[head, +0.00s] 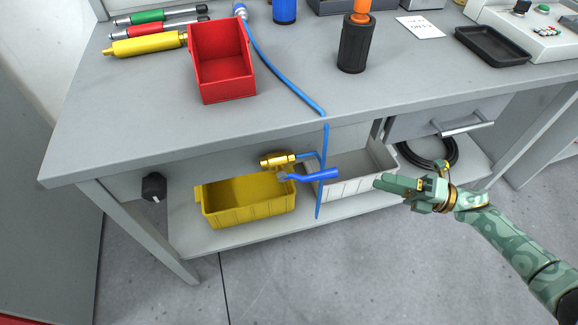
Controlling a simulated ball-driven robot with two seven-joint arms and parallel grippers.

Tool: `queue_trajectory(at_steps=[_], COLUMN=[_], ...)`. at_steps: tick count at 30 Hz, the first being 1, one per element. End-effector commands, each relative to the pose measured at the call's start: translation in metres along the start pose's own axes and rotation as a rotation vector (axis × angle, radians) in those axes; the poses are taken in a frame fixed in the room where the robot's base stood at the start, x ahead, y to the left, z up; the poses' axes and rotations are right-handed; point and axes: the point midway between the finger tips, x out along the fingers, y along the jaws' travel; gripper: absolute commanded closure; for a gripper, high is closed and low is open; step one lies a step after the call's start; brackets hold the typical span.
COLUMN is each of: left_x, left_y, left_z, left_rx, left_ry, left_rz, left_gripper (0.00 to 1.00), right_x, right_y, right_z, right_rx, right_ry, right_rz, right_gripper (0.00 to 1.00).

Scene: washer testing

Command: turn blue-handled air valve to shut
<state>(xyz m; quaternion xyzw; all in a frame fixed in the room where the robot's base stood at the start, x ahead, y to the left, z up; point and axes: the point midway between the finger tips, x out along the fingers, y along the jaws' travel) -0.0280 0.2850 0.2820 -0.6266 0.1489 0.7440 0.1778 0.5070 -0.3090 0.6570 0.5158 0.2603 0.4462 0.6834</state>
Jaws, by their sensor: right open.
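The air valve is a small brass body (278,160) under the front edge of the bench, with a blue hose joined at its right. Its blue handle (315,174) points to the right and slightly up, across the hanging hose. My right gripper (380,183) comes in from the right, its fingers pointing left at the handle. It is a short way right of the handle's tip and appears apart from it. Its fingers overlap in this view, but they are open and hold nothing. My left gripper is not in view.
A blue hose (277,75) runs over the bench edge. A yellow bin (248,205) and a grey bin (352,181) sit on the lower shelf behind the valve. A black knob (153,187) is at the left. A drawer (440,118) hangs above my right gripper.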

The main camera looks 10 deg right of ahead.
Motion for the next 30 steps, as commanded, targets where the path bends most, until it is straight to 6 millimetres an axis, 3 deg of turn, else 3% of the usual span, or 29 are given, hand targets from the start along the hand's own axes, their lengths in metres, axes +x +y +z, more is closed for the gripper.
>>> queue_trajectory(at_steps=[1,3,7,11,16,24,30], left_x=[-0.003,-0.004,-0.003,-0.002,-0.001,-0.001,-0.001], left_y=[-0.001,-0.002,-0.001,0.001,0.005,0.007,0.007], left_z=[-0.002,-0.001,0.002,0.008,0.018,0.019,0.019], left_rx=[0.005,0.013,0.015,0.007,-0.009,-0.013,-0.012], left_ry=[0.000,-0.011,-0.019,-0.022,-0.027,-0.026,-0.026], left_rz=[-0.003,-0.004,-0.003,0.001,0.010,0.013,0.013], left_gripper=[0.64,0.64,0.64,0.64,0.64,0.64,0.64], right_x=[0.003,0.003,0.004,0.018,0.056,0.122,0.152], right_y=[0.016,0.028,0.036,0.039,0.046,0.054,0.057], right_z=[-0.009,-0.018,-0.021,-0.023,-0.027,-0.035,-0.038], right_rx=[-0.054,-0.115,-0.179,-0.190,-0.189,-0.185,-0.183], right_ry=[0.051,0.096,0.102,0.099,0.097,0.096,0.097], right_rz=[0.057,0.122,0.170,0.173,0.174,0.171,0.167], right_gripper=[0.58,0.58,0.58,0.58,0.58,0.58,0.58])
